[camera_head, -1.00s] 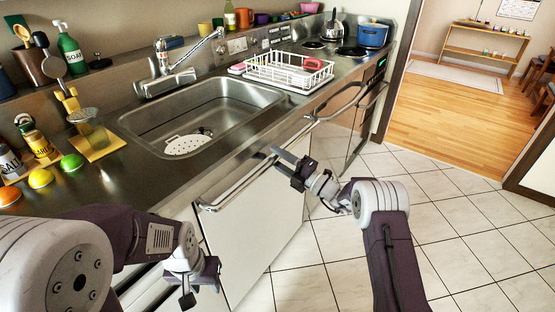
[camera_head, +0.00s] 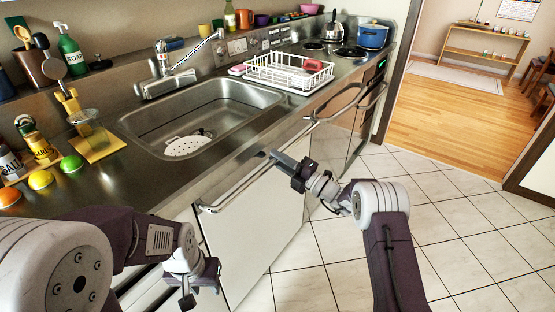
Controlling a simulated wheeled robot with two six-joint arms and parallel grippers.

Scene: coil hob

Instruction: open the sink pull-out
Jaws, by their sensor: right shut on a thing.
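The sink pull-out has a white front panel (camera_head: 262,228) below the sink counter, with a long metal bar handle (camera_head: 226,197) along its top. The panel stands out a little from the counter front, as far as I can tell. My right gripper (camera_head: 274,157) is at the middle of the bar and is shut on the handle; its fingers partly hide the bar there. My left gripper (camera_head: 190,290) hangs at the lower left, in front of the cabinet and apart from the handle. Its fingers are too unclear to tell their state.
The sink (camera_head: 205,115) lies above the pull-out in the counter. A white dish rack (camera_head: 288,72) stands to its right. Another handled front (camera_head: 350,108) is further right. The tiled floor (camera_head: 330,255) in front is clear apart from my arm.

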